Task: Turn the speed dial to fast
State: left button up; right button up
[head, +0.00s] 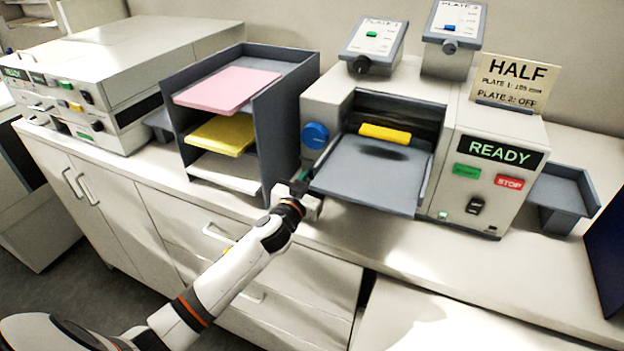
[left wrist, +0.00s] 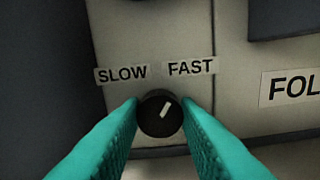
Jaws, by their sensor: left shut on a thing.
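The speed dial (left wrist: 152,122) is a small round black knob with a white pointer line, on a pale panel. SLOW (left wrist: 122,74) is printed on a label up and left of it, and FAST (left wrist: 191,68) on one up and right. The pointer line leans up and slightly right, toward FAST. My left gripper (head: 304,186) is at the lower left front of the machine (head: 475,187), and its teal fingers are shut on the dial, one on each side. In the head view the dial is hidden by my gripper. My right gripper is not in view.
A grey tray (head: 350,187) sticks out just right of my left gripper. A blue knob (head: 315,135) is above it. A dark shelf rack (head: 283,130) with pink and yellow sheets stands to the left. A READY display (head: 499,151) and a HALF sign (head: 518,72) are at right.

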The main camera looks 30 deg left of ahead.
pick_arm(q)
jog(key=shift+m, duration=1.2)
jog(key=o, duration=1)
jog(key=shift+s, duration=0.1)
jog(key=s+b, duration=0.1)
jog(key=s, duration=0.2)
jog(key=s+b, duration=0.1)
jog(key=s, duration=0.3)
jog(key=s+b, duration=0.1)
jog(key=s, duration=0.2)
jog(key=shift+s+d+f, duration=0.1)
jog(key=shift+s+d, duration=0.25)
jog(key=shift+s, duration=0.6)
